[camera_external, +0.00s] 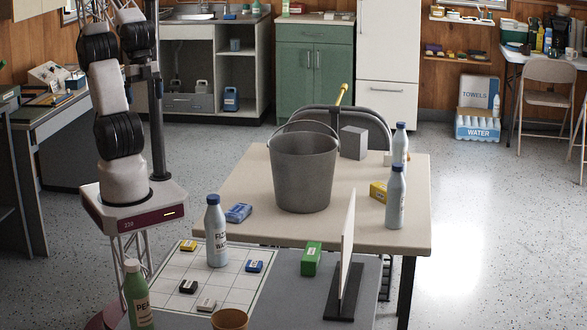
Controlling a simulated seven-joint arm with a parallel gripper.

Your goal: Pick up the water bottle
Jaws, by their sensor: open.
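Several bottles are in view. Two similar bottles stand upright at the right side of the beige table, one in front (396,200) and one behind (401,142), the rear one partly hidden. A green bottle (138,297) stands at the lower left, cut off by the picture edge. My arm rises at the left and leaves the picture at the top; my gripper is out of view.
A grey bucket (304,172) stands mid-table. A white upright panel (348,240) in a black stand is at front right. Near them are a green box (311,258), a yellow box (378,191), a grey box (353,143), a blue item (238,212) and a brown cup (229,320).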

